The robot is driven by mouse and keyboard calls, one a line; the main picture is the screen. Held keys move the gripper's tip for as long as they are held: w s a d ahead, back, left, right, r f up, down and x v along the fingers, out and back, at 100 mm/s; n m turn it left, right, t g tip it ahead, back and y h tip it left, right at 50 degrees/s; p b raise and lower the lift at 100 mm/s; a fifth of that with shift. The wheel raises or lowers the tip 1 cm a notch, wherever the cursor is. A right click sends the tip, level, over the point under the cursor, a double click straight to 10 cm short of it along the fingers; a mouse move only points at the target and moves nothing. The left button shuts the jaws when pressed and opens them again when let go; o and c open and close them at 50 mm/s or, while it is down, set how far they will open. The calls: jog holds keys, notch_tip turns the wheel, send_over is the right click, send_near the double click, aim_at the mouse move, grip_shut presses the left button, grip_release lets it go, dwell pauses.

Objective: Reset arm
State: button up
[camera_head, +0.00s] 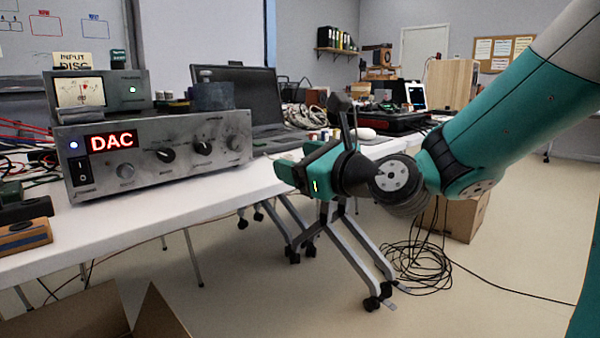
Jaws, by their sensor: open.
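My gripper (318,150) is at the end of my teal and black arm, which reaches in from the right. It hangs over the right edge of the white table (235,190), right of the silver amplifier. The gripper is open, with nothing seen between its fingers.
An open cardboard box (75,315) is at the bottom left. Black cables (420,265) lie coiled on the floor near another cardboard box (458,215). Bare floor shows at bottom centre.

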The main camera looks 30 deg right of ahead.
dwell(0.5)
jog(key=s+a+f+n+g+y+p, duration=0.1)
jog(key=s+a+f+n+g+p, duration=0.15)
jog(key=s+a+n+g, duration=0.55)
jog(key=s+a+f+n+g+y+p, duration=0.1)
jog(key=s+a+f+n+g+y, duration=0.15)
jog(key=n, duration=1.05)
jog(key=s+f+n+g+h+p, duration=0.25)
jog(key=s+n+g+h, duration=0.35)
jog(key=s+n, duration=0.8)
notch_tip(320, 180, up, 37)
jog(key=w+n+y+p, duration=0.1)
jog(key=p, duration=3.6)
jog(key=shift+w+d+g, duration=0.25)
jog(key=shift+w+g, duration=0.05)
jog(key=shift+g, duration=0.05)
jog(key=shift+c, duration=0.3)
